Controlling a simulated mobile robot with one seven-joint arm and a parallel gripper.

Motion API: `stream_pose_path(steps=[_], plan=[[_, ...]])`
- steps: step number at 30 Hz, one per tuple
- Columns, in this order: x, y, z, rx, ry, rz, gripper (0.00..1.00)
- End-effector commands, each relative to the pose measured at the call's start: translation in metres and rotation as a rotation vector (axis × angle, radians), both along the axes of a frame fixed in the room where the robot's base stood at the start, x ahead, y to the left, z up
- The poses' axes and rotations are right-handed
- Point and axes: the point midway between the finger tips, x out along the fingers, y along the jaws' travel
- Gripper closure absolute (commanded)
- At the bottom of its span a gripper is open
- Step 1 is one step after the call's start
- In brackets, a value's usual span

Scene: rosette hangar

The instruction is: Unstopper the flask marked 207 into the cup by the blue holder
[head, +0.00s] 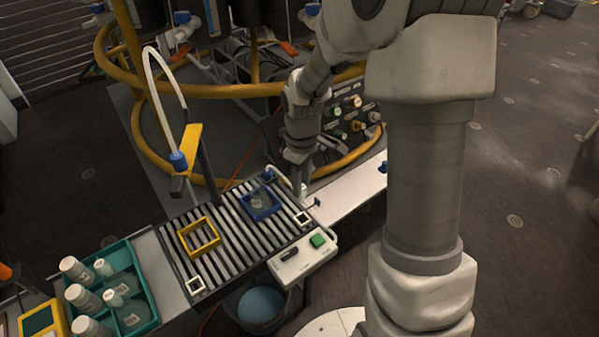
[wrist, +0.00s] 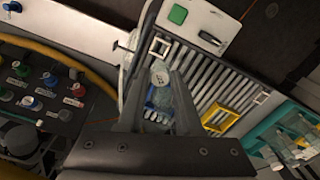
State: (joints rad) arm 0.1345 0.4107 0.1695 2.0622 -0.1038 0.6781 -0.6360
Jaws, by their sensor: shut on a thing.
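My gripper (head: 303,180) points down at the right edge of the slatted rack, just right of the blue holder (head: 260,205). It is shut on a small pale thing that looks like a flask; in the wrist view, a pale round shape with dark marks (wrist: 160,75) shows between the fingers. The marks are too small to read. Part of the blue holder shows behind it in the wrist view. A thin white tube (head: 285,180) arches by the blue holder towards my gripper. I cannot clearly pick out the cup.
A yellow holder (head: 186,243) is on the rack, also in the wrist view (wrist: 220,115). A teal tray (head: 143,285) with several white bottles stands at left. A control box with a green button (head: 317,240) is at the rack's front.

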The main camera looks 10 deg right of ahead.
Motion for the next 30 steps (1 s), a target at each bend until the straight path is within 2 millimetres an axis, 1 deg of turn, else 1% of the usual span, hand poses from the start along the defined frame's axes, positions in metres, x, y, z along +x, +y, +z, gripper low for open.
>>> stream_pose_path(steps=[1,3,6,14,25,27,30], plan=[[-0.001,-0.001,-0.016,-0.001,0.002,0.000,0.98],[-0.001,-0.001,-0.024,-0.001,0.000,0.000,0.98],[-0.002,-0.002,-0.030,-0.001,-0.001,0.001,0.98],[-0.002,-0.002,-0.040,-0.002,-0.001,0.000,0.98],[-0.002,-0.002,-0.073,-0.002,-0.001,0.000,0.98],[-0.002,-0.002,-0.067,-0.002,-0.001,0.000,0.98],[-0.002,-0.002,-0.067,-0.002,-0.001,0.000,0.98]])
